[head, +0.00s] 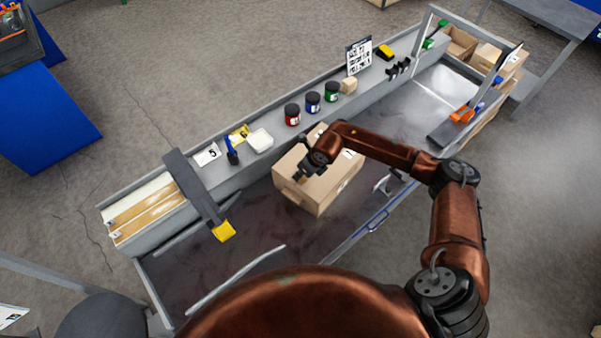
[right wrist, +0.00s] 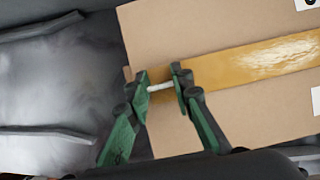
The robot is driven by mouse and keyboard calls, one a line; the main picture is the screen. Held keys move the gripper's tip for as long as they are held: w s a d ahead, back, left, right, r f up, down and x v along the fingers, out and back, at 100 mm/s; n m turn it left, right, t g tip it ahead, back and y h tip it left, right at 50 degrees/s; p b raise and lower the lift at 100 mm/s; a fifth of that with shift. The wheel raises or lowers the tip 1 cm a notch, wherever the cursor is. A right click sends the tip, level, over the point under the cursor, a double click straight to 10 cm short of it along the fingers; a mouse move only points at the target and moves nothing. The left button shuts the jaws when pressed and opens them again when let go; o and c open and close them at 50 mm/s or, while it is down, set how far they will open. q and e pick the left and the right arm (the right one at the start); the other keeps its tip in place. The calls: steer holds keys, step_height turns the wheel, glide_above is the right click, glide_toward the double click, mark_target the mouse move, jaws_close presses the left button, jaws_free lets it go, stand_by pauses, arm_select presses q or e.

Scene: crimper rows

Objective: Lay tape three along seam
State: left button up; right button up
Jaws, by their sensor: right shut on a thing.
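A closed cardboard box (head: 322,192) stands on the dark bench top in the middle of the head view. In the right wrist view a glossy amber tape strip (right wrist: 260,65) runs across the box (right wrist: 190,30) from the right edge to the fingers. My right gripper (head: 304,172) is low over the left part of the box top. Its green and black fingers (right wrist: 162,87) are shut on a small white piece at the strip's left end, by the box edge. The strip is mostly hidden by my arm in the head view. My left gripper is out of view.
A dark bar (head: 195,185) with a yellow end (head: 223,231) reaches over the bench left of the box. Red (head: 292,114), blue (head: 313,102) and green (head: 331,91) jars stand on the back ledge. Bench top is bare between the box and that bar.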

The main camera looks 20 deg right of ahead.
steer(key=o, duration=0.8)
steer(key=shift+o, duration=0.2)
steer(key=v, duration=1.2)
